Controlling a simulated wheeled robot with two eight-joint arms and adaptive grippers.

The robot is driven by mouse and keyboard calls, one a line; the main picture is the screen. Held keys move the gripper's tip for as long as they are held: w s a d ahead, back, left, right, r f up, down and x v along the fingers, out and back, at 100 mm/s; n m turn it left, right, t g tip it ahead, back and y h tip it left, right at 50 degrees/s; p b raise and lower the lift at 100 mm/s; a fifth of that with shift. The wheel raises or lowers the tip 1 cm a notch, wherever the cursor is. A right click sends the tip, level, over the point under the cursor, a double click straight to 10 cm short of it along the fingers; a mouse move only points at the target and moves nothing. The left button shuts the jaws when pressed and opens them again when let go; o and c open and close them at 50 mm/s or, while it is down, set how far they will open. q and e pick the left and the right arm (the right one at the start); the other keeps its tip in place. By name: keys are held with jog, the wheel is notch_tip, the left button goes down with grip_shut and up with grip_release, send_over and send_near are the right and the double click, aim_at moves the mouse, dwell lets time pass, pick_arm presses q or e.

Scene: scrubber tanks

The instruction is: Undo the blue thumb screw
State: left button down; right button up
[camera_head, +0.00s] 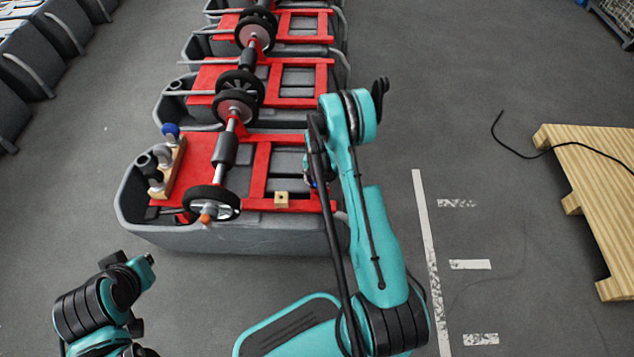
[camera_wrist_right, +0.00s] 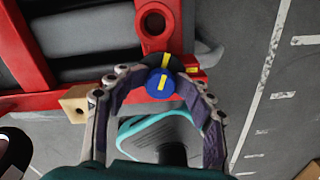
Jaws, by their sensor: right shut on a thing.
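The blue thumb screw (camera_wrist_right: 160,86) has a yellow stripe and sits at the near edge of the red frame in the right wrist view. A black round part with a yellow mark shows right behind it. My right gripper (camera_wrist_right: 161,72) is shut on the blue thumb screw, with one finger curved round each side. In the head view my right gripper (camera_head: 312,170) is largely hidden behind my teal arm at the right side of the nearest tank, and only a speck of blue shows there. My left arm is at the lower left, and its gripper cannot be made out.
The grey tank (camera_head: 230,237) carries a red frame (camera_head: 262,155) with a shaft and wheels. A small wooden block (camera_head: 281,200) sits on the frame. A wooden rack (camera_head: 165,185) with several knobs stands at left.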

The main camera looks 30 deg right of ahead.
jog(key=shift+r+p, duration=1.25)
jog(key=shift+r, duration=1.25)
notch_tip(320, 180, up, 3)
jog(key=shift+f+m, duration=0.1)
jog(key=shift+m, duration=1.1)
notch_tip(320, 180, down, 6)
jog(key=b, duration=0.2)
jog(key=shift+b, duration=0.3)
jog(key=shift+f, duration=1)
jog(key=shift+s, duration=0.1)
